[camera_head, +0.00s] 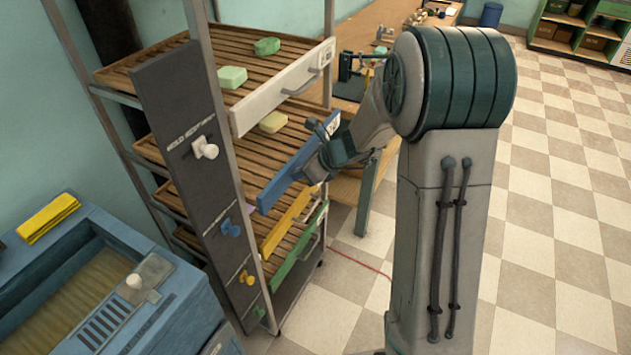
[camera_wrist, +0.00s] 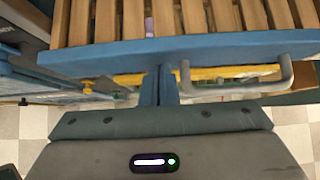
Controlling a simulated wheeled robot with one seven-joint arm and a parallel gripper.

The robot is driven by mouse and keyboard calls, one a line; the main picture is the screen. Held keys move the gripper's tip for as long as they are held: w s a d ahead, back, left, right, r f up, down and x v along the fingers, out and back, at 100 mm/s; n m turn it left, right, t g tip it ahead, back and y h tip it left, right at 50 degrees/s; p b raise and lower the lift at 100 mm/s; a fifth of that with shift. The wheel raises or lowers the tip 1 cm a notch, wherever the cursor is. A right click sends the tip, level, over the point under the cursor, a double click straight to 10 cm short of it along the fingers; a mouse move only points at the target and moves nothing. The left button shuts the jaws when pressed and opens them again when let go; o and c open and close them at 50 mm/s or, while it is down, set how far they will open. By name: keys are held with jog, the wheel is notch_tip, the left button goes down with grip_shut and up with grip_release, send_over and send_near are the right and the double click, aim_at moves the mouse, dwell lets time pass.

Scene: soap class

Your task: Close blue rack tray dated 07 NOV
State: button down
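The blue-fronted tray (camera_head: 283,187) is in the rack below the white-fronted one. It seems to stick out past the yellow front beneath it. Its label (camera_head: 333,124) is too small to read. In the wrist view, the blue front (camera_wrist: 110,54) crosses the picture, with wooden slats (camera_wrist: 163,20) behind it and a grey handle (camera_wrist: 286,82) at its right. My gripper (camera_head: 318,168) is at the blue front. In the wrist view, my gripper's fingers (camera_wrist: 159,72) are together, left of the handle, their tips at the front's lower edge. Contact is hard to tell.
The white-fronted tray (camera_head: 270,97) above holds green soap bars (camera_head: 232,77). The yellow front (camera_head: 285,222) and green front (camera_head: 298,248) lie below. A dark panel (camera_head: 195,150) with knobs stands at the rack's left, beside a blue machine (camera_head: 180,290). Checkered floor at right is open.

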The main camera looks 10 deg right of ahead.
aim_at(290, 167)
jog(key=shift+w+a, duration=0.4)
jog(key=shift+a, duration=0.2)
jog(key=shift+w+a, duration=0.4)
jog(key=shift+a, duration=0.2)
jog(key=shift+a+r, duration=0.2)
jog(key=shift+a, duration=0.05)
jog(key=s+d+r, duration=0.6)
jog(key=d, duration=0.3)
jog(key=shift+s+d+r, duration=0.3)
jog(key=shift+s+r, duration=0.05)
